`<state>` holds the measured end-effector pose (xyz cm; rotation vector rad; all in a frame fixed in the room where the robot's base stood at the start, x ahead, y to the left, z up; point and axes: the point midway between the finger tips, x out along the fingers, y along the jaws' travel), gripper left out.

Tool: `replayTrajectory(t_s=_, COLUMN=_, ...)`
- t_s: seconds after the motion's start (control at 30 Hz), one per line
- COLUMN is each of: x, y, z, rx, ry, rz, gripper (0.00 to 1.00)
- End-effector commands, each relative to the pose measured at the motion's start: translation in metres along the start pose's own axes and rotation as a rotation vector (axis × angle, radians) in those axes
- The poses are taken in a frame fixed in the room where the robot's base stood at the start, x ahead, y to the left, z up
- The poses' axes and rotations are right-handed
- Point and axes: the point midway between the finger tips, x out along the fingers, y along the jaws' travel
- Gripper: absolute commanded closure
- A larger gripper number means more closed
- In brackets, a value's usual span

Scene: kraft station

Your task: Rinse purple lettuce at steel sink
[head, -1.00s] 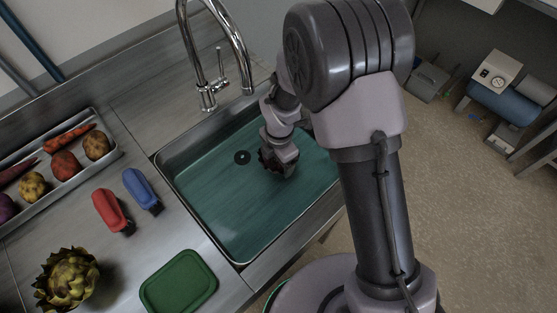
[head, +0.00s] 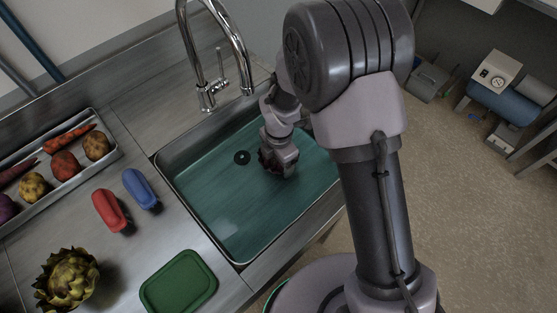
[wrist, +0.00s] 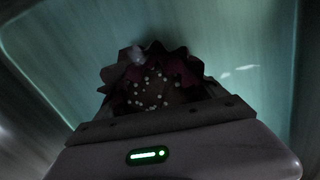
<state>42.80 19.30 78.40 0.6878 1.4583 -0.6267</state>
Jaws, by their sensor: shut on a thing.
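The purple lettuce (wrist: 155,75) is dark, with ruffled reddish-purple leaves and small pale dots that look like droplets. My gripper (head: 279,165) is shut on it, inside the steel sink (head: 205,222). In the head view only a dark edge of the lettuce shows beside my gripper. The sink's basin looks blue-green, as if it holds water, with a round dark drain (head: 242,157) left of my gripper. I cannot tell how deep the lettuce sits. The chrome faucet (head: 213,60) stands behind the sink; no stream from it is visible.
A metal tray (head: 112,153) with several vegetables lies at the left.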

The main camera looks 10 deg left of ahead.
Motion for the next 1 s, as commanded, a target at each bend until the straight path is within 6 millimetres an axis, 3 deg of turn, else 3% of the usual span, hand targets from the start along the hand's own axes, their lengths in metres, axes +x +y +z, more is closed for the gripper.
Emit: replayTrajectory(t_s=1.0, x=-0.117, y=0.005, z=-0.001, rx=0.0, ry=0.0, rz=0.001, gripper=0.64)
